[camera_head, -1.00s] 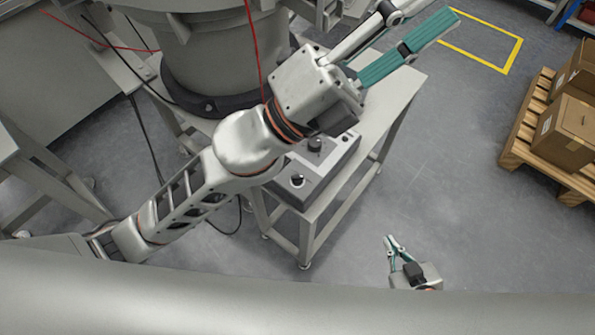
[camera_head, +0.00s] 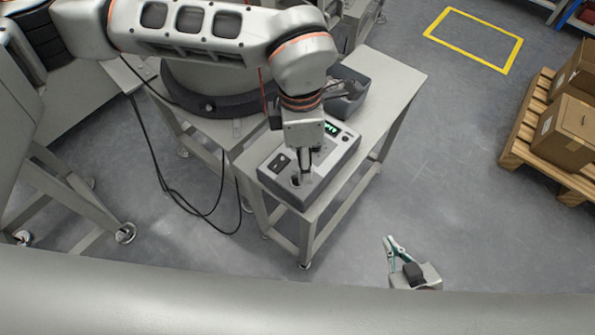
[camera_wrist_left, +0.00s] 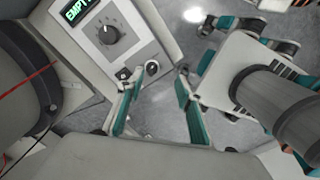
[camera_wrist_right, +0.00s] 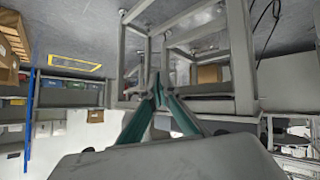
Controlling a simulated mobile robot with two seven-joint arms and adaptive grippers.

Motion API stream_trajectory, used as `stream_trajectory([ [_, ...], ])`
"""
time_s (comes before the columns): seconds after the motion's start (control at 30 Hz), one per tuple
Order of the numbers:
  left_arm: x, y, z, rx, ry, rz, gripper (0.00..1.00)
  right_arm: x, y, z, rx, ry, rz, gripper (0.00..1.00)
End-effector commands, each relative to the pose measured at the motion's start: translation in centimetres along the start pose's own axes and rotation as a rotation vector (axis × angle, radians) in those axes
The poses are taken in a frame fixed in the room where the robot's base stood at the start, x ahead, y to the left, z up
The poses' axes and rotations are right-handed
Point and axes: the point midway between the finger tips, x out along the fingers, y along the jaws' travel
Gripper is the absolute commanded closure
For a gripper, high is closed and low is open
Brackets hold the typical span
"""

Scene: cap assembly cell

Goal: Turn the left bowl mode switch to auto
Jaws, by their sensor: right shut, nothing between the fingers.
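A grey control box (camera_head: 335,160) stands on a small table, with a lit green display (camera_head: 331,128) that reads "EMPTY" in the left wrist view (camera_wrist_left: 78,10). That view shows a large dial (camera_wrist_left: 108,34), a small black rocker (camera_wrist_left: 123,73) and a black knob (camera_wrist_left: 152,67) near the box's end. Which one is the mode switch I cannot read. My left gripper (camera_wrist_left: 160,78) is open, its fingertips on either side of the black knob; contact is not clear. In the head view it points down over the box (camera_head: 302,174). My right gripper (camera_head: 390,240) is shut and empty, away from the box.
The pale table (camera_head: 395,85) carries the box and a dark grey tray (camera_head: 350,95). A round bowl feeder base (camera_head: 205,100) stands behind it. Black cables hang at the left. Cardboard boxes (camera_head: 568,130) stand on a pallet at right. The floor between is clear.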

Motion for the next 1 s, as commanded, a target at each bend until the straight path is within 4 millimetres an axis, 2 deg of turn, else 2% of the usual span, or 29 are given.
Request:
stream_trajectory([
  [0.07,-0.1,1.1,-0.9,-0.015,0.032,0.029,0.64,0.0,0.0,0.1,0.0,-0.001,0.0,1.0],
  [0.17,0.5,1.3,-1.2,-0.021,0.042,0.035,0.64,0.1,-0.1,0.2,0.0,-0.003,-0.001,1.0],
  [0.6,6.7,1.3,-1.3,-0.019,0.039,0.029,0.64,0.3,-0.3,1.0,-0.002,-0.011,-0.003,1.0],
  [0.77,7.5,1.4,-1.3,-0.019,0.038,0.032,0.64,0.4,-0.1,0.3,-0.003,0.001,-0.001,1.0],
  [1.0,7.5,1.4,-1.3,-0.018,0.038,0.033,0.64,0.5,0.1,-0.4,-0.003,0.015,0.002,1.0],
])
